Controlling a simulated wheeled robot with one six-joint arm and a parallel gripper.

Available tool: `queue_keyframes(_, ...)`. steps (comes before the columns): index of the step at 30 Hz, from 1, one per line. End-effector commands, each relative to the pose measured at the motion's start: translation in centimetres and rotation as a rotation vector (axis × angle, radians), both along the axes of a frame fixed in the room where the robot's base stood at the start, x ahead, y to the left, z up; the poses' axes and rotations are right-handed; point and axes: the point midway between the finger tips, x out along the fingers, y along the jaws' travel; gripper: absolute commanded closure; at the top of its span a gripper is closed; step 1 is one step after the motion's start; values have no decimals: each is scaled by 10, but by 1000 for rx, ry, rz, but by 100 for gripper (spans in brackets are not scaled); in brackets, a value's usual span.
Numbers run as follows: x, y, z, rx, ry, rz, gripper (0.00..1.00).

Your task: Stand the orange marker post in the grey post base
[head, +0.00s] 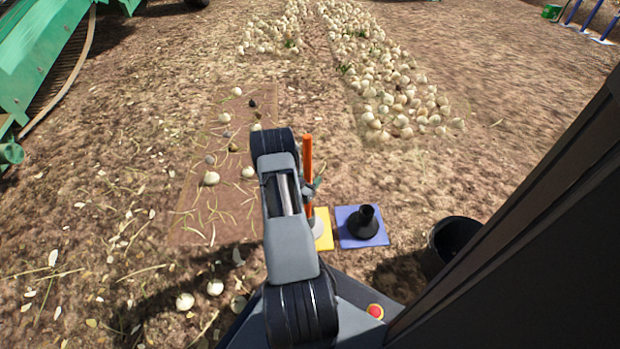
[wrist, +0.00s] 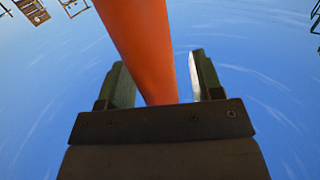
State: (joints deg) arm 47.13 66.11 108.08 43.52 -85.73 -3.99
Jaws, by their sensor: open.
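The orange marker post (head: 308,165) is upright in the head view. Its lower end meets the light grey post base (head: 318,228) on a yellow plate (head: 326,241); my arm covers part of this spot, so how deep the post sits is hidden. My gripper (head: 313,187) is beside the post at mid-height, mostly hidden behind my arm. In the wrist view the post (wrist: 140,45) runs between the two fingers of my gripper (wrist: 162,82). The fingers are open, with a clear gap on the right side of the post.
A black base (head: 364,222) stands on a blue plate (head: 378,237) just right of the yellow one. A black bucket (head: 450,245) is further right. Onions (head: 390,100) lie in rows ahead, with a few loose ones on the left. Green machinery (head: 40,60) stands at upper left.

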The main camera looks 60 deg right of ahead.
Motion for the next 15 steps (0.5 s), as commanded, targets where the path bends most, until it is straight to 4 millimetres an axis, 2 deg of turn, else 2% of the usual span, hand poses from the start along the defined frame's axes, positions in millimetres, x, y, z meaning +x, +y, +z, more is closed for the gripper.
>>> queue_keyframes(5, 1, 24, 3, 2, 3, 4, 40)
queue_keyframes(15, 2, 93, 3, 2, 3, 5, 40)
